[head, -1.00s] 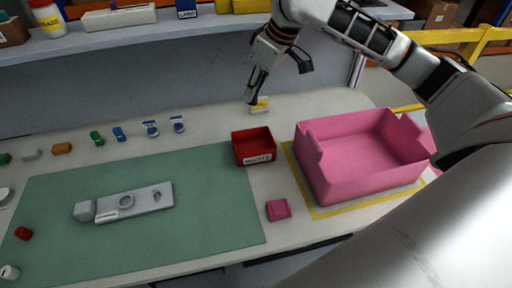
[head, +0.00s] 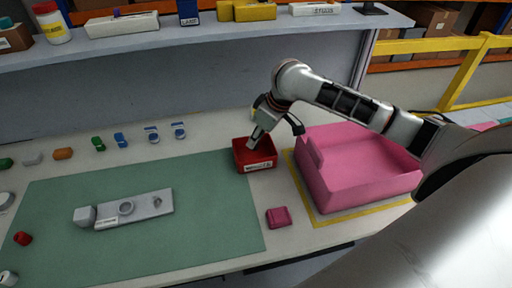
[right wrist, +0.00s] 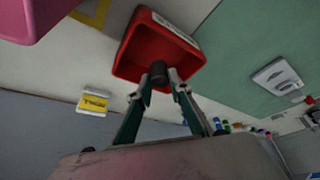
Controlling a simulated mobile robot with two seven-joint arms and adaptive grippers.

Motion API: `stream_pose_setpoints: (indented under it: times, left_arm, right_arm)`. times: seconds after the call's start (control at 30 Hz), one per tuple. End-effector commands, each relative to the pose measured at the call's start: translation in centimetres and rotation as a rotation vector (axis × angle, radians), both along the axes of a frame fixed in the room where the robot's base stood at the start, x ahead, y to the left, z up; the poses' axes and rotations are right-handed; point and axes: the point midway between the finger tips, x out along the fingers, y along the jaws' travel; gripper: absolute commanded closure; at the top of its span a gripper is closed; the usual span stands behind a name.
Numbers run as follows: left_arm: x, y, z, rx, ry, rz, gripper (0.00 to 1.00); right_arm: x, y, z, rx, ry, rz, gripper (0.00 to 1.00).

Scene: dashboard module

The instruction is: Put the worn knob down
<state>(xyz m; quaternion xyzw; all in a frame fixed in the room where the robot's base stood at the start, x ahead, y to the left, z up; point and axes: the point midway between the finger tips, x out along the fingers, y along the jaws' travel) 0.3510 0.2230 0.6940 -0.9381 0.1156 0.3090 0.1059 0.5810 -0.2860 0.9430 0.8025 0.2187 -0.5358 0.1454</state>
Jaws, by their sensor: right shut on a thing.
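The worn knob (right wrist: 158,71) is a small dark cylinder between the fingertips of my right gripper (right wrist: 160,83), which is shut on it. In the right wrist view it shows against the inside of the red bin (right wrist: 130,58). In the head view my right gripper (head: 252,144) points down at the red bin (head: 260,167), with its fingertips at the bin's opening. The knob is not clear in that view, and I cannot tell whether it touches the bin floor. The bin has a white label on its front. My left gripper is not in view.
A pink tote (head: 345,190) stands just right of the bin, inside yellow tape. A small pink block (head: 278,217) lies in front. A grey module (head: 140,207) lies on the green mat (head: 215,225). Several small coloured parts line the back left. A shelf (head: 230,32) runs behind.

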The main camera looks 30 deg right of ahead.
Motion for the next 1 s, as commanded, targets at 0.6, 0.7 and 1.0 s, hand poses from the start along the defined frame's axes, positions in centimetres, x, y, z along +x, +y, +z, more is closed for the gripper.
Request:
stream_pose_setpoints:
  times: [0.6, 0.7, 1.0]
  left_arm:
    - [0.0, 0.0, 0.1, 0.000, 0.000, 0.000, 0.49]
    - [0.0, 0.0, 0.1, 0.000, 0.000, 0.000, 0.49]
    - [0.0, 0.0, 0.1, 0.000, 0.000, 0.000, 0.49]
  right_arm:
    - [0.0, 0.0, -4.3, -0.001, 0.000, 0.000, 1.00]
    - [-0.1, -0.1, -4.5, -0.002, 0.001, 0.000, 1.00]
    - [-0.1, 0.0, -5.1, 0.000, 0.001, -0.001, 0.70]
